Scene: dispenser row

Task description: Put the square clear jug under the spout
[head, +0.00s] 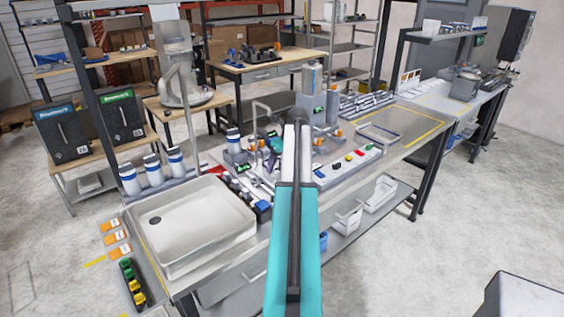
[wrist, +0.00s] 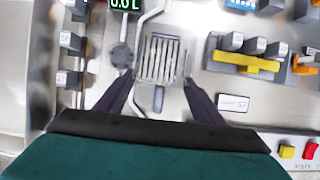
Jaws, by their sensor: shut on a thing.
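My gripper (wrist: 158,82) is shut, its two dark fingers on either side of a see-through squarish shape, which I take to be the square clear jug (wrist: 160,60). A slatted grey grate shows through or below it, so its edges are hard to tell. A bent metal pipe, likely the spout (wrist: 150,14), runs beside the grate at the top of the wrist view. A bent pipe also stands over the bench in the head view (head: 262,104). A green digital display (wrist: 124,4) is by the pipe. In the head view my arm hides the gripper and jug.
A white sink basin (head: 195,225) is at the bench's left, with several white-and-blue bottles (head: 153,168) behind it. A yellow-handled block (wrist: 245,60) lies right of the grate. Red and yellow buttons (wrist: 287,152) are at lower right. A clear tray (head: 380,134) stands farther right on the bench.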

